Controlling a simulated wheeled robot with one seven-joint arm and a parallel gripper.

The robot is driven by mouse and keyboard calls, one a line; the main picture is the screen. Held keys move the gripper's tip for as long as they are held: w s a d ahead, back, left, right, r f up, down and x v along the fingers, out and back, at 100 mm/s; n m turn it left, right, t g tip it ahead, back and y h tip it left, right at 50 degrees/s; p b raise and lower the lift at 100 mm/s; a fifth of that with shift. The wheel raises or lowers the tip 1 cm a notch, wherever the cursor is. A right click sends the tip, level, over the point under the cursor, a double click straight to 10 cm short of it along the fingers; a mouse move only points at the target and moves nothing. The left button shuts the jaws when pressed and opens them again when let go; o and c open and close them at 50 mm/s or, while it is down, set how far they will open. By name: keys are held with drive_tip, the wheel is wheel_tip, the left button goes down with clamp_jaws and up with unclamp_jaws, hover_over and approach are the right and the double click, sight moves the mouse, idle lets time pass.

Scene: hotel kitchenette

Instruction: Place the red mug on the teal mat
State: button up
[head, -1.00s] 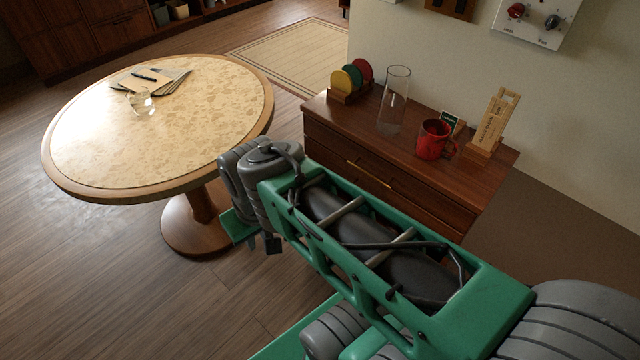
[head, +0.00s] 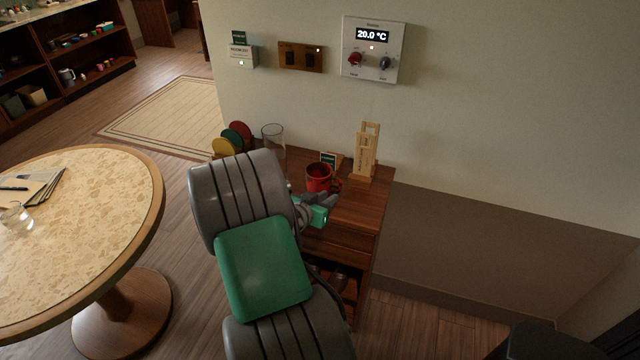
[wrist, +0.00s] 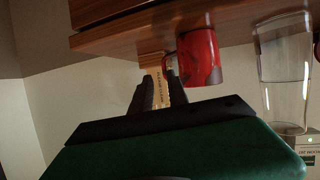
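The red mug (head: 317,179) stands upright on the wooden dresser (head: 358,208), with its handle toward the right. My gripper (head: 326,200) is close in front of the mug, partly covered by my arm. In the wrist view, which is upside down, the two dark fingers (wrist: 161,85) are apart with a gap between them. The red mug (wrist: 201,56) is just beyond them and to the right, not between them. I cannot tell whether a finger touches it. No teal mat is visible in either view.
A clear glass cylinder (head: 273,141) and a rack with yellow, green and red discs (head: 237,137) are left of the mug. A wooden stand (head: 365,152) and small sign (head: 329,160) are behind it. A round table (head: 85,215) is at left, mostly clear.

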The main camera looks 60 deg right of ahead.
sight(340, 187)
drive_tip(key=shift+m, duration=0.4)
drive_tip(key=x, duration=0.2)
drive_tip(key=p+x, duration=0.1)
drive_tip(key=x, duration=0.2)
drive_tip(key=p+x, duration=0.1)
drive_tip(key=x, duration=0.2)
drive_tip(key=shift+w+r, duration=0.3)
drive_tip(key=shift+w, duration=0.05)
clamp_jaws()
drive_tip(key=shift+r, duration=0.1)
idle(0.4)
